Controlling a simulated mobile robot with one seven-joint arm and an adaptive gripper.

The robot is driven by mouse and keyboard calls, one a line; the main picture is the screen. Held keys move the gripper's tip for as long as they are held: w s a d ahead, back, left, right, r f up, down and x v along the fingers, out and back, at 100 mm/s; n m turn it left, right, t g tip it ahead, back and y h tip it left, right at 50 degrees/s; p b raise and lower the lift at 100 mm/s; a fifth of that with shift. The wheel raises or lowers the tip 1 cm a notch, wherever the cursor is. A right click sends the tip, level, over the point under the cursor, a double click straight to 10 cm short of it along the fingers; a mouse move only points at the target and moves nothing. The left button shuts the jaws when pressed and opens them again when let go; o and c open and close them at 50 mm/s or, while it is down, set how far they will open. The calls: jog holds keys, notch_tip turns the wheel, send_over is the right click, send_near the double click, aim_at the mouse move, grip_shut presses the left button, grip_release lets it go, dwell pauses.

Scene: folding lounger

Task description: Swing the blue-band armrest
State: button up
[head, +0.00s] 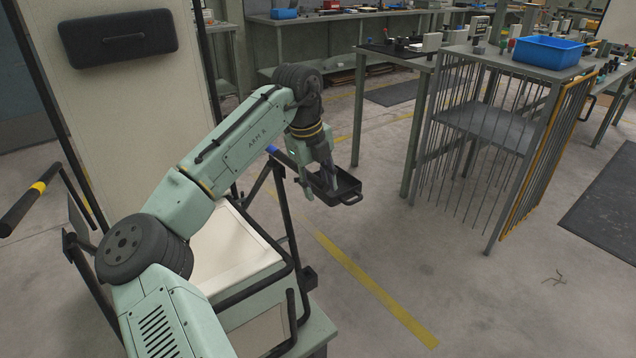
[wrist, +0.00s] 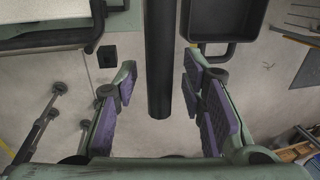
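The blue-band armrest (head: 284,158) is a dark bar on the lounger's right side in the head view. Its blue band (head: 271,149) shows at the left end, and my gripper hides part of the bar. In the wrist view the dark bar (wrist: 160,50) runs down from the top edge and ends between the fingers. My gripper (head: 318,184) is open around the bar. In the wrist view its purple-padded fingers (wrist: 160,88) stand on both sides, with visible gaps to the bar.
A black tray (head: 346,190) with a handle sits just right of my gripper. The yellow-band armrest (head: 22,208) is at the far left. The lounger's pale backrest (head: 140,95) and seat (head: 225,250) are near my arm. A wire-sided table (head: 470,60) stands right; floor between is mostly clear.

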grip_shut()
dwell(0.7)
